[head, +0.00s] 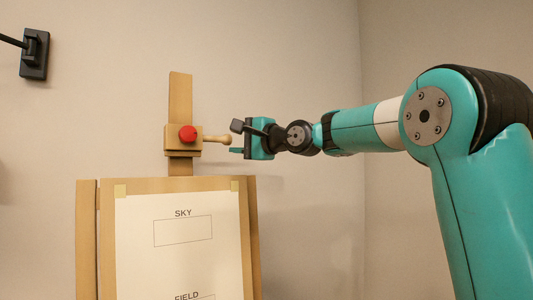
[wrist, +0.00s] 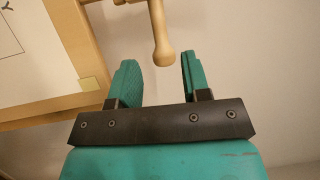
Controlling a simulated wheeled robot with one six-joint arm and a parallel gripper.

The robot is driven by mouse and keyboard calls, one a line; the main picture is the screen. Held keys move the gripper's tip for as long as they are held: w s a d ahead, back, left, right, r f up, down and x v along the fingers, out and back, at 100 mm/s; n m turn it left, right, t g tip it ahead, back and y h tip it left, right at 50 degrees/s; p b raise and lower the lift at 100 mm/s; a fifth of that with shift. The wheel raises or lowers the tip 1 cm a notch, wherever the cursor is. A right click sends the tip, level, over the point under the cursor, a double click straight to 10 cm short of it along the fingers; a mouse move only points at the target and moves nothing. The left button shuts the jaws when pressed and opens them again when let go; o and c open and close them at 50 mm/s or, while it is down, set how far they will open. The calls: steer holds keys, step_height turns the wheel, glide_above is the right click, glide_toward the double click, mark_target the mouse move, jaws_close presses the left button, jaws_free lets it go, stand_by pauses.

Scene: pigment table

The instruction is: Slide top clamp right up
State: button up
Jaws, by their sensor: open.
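The top clamp (head: 182,140) is a wooden block with a red knob (head: 188,134) on the easel's upright post (head: 180,95). It sits above the top edge of the board, with a small gap. A wooden peg handle (head: 217,139) sticks out from its right side. My gripper (head: 237,151) is just right of the handle's rounded end, open and empty. In the wrist view the handle (wrist: 163,45) points in between the two teal fingers (wrist: 157,75), its knob end a little beyond or level with their tips.
The easel board (head: 250,220) holds a white sheet (head: 180,250) marked SKY and FIELD, held by small tan corner pieces. A black wall fixture (head: 34,54) is at the upper left. The wall space above and right of the clamp is clear.

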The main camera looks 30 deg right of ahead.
steer(key=b+v, duration=0.3)
steer(key=v, duration=0.6)
steer(key=shift+s+d, duration=0.15)
steer(key=shift+s, duration=0.15)
steer(key=s+a+f+n+g+b, duration=0.1)
steer(key=s+a+f+n+g, duration=0.35)
steer(key=a+f, duration=0.5)
steer(key=s+a+f+n+g, duration=0.35)
steer(key=a+f+n, duration=0.2)
steer(key=f, duration=0.75)
steer(key=s+a+f+n+g+h, duration=0.1)
steer(key=s+f+n+g, duration=0.3)
steer(key=s+f, duration=0.4)
steer(key=s+a+f+n+g+h, duration=0.1)
steer(key=s+a+f+n+g, duration=0.2)
steer(key=s+f, duration=0.6)
steer(key=s+n+g+b, duration=0.1)
steer(key=s+n+g, duration=0.1)
steer(key=n, duration=0.1)
steer(key=shift+s+a+h, duration=0.3)
steer(key=shift+s+h, duration=0.1)
